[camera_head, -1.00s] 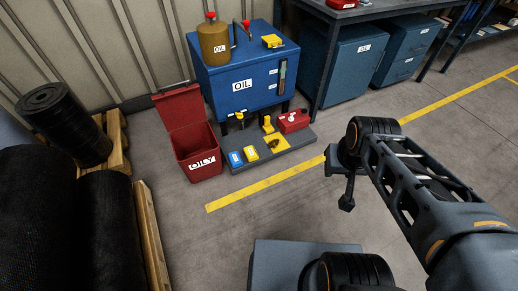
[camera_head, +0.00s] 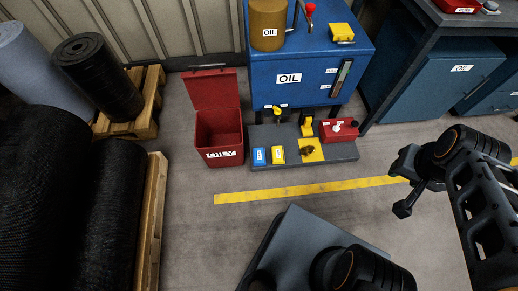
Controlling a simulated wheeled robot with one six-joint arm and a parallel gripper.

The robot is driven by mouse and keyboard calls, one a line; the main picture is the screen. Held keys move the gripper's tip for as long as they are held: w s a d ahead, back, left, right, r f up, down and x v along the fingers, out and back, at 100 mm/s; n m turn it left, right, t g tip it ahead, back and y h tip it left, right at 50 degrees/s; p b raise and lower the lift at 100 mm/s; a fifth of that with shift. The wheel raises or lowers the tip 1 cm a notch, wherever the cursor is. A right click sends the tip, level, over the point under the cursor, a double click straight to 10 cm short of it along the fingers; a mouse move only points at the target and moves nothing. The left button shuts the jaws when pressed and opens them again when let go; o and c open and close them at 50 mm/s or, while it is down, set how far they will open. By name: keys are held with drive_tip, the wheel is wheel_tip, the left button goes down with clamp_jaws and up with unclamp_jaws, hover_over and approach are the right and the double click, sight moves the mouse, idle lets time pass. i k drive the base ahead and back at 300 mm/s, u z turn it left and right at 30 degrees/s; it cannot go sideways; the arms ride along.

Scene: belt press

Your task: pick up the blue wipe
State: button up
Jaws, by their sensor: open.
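A small blue block-like item with a white label, which I take as the blue wipe (camera_head: 259,156), stands at the left front of a low grey platform (camera_head: 346,152). A similar yellow item (camera_head: 278,155) stands just to its right. My gripper (camera_head: 402,195) is at the right of the view, nearer to me than the platform and well apart from the blue wipe. It is open and nothing shows in it. Its fingers are small and dark, seen from the side.
A red OILY bin (camera_head: 219,135) with its lid up stands left of the platform. A blue OIL cabinet (camera_head: 290,85) rises behind it. Black rolls (camera_head: 95,75) and pallets are left.

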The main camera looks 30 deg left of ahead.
sight(258, 154)
drive_tip(key=u, duration=0.8)
drive_tip(key=i, duration=0.85)
drive_tip(key=u, duration=1)
